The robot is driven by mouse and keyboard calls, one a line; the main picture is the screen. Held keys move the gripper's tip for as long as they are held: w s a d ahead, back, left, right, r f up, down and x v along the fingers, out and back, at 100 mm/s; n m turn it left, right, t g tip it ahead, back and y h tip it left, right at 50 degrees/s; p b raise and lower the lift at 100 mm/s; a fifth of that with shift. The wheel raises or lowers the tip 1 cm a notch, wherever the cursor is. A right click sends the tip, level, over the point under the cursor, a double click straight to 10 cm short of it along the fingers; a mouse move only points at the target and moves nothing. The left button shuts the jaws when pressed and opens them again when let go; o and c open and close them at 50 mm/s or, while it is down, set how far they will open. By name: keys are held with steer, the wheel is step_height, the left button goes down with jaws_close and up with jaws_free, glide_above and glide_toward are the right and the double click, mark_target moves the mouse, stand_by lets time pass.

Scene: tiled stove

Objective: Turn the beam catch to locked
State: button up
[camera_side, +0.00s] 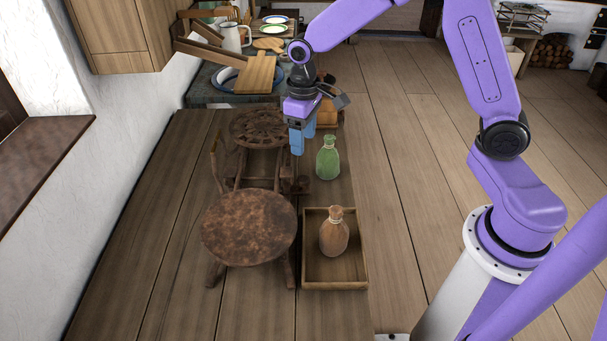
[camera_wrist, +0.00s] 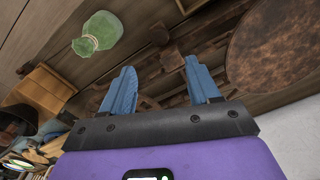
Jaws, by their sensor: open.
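A dark, rust-brown wooden device stands on the plank table, with a round disc (camera_side: 248,228) at the front and a spoked wheel (camera_side: 268,128) at the back, joined by a frame. A small dark knob-like part (camera_side: 301,184) sticks out on the frame's right side; it may be the beam catch, but I cannot tell its setting. In the wrist view a similar small part (camera_wrist: 158,36) shows beyond the fingertips. My gripper (camera_side: 303,146) points down above the device's right edge, behind that part. Its blue fingers are apart and empty in the wrist view (camera_wrist: 160,66).
A green bottle (camera_side: 328,160) stands close to the right of my gripper. A wooden tray (camera_side: 350,278) holding a brown bottle (camera_side: 334,235) is at the front right. A wooden box (camera_side: 327,115) is behind my gripper. The table's left side (camera_side: 150,220) is clear.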

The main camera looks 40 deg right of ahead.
mark_target(303, 179)
step_height(303, 179, down, 12)
steer(key=shift+f, duration=0.1)
stand_by(0.4)
steer(key=c, duration=1)
